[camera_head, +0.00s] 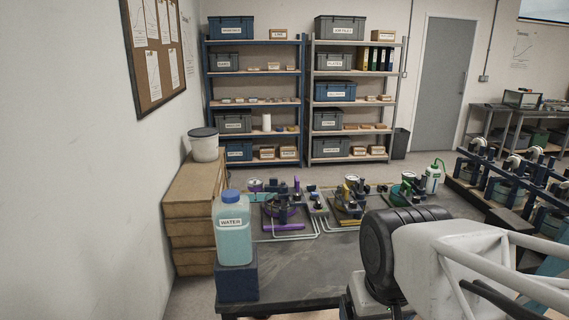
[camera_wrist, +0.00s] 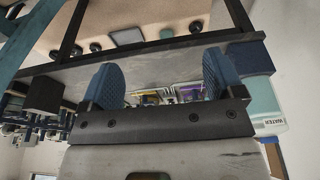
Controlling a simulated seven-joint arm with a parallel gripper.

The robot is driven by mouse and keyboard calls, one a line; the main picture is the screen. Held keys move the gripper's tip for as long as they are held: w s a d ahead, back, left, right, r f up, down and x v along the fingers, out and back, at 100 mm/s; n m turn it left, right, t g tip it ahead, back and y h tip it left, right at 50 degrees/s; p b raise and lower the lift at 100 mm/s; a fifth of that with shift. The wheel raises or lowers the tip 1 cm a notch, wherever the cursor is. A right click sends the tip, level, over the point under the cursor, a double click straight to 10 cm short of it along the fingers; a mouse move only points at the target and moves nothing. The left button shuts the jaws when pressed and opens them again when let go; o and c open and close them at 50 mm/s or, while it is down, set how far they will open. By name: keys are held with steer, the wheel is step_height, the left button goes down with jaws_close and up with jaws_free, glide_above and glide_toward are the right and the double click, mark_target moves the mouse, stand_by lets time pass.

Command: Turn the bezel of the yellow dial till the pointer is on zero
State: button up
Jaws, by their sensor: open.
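The yellow dial (camera_head: 351,181) is small in the head view, on the middle lever frame on the bench, with yellow parts around it. Its pointer and bezel marks are too small to read. In the wrist view, yellow parts of that frame (camera_wrist: 150,98) show beyond the gripper's base plate, which hides much of the frame. My gripper (camera_wrist: 161,78) is open and empty, its two blue ribbed fingers wide apart. It is well away from the dial and touches nothing that I can see. In the head view only my arm shows, at the lower right.
A purple lever frame (camera_head: 283,212) stands left of the yellow one, a green one (camera_head: 406,190) to its right. A water bottle (camera_head: 231,222) stands on a blue block (camera_head: 237,283) at the bench's left end. The bench front (camera_head: 310,270) is clear. A squeeze bottle (camera_head: 433,180) stands behind.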

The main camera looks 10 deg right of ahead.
steer(key=shift+w+r, duration=0.1)
steer(key=shift+w, duration=0.05)
stand_by(0.4)
steer(key=w+d+r, duration=0.1)
steer(key=w+r, duration=0.3)
steer(key=w, duration=0.5)
steer(key=w+d+r, duration=0.2)
steer(key=w+r, duration=0.2)
steer(key=w, duration=0.4)
steer(key=g, duration=0.3)
glide_above(352, 177)
steer(key=f, duration=0.8)
steer(key=shift+s+a, duration=0.1)
steer(key=shift+s, duration=0.2)
steer(key=shift+w+d+f, duration=0.2)
steer(key=shift+w+f, duration=0.1)
steer(key=shift+w, duration=0.05)
steer(key=shift+f, duration=0.1)
steer(key=shift+f, duration=3.8)
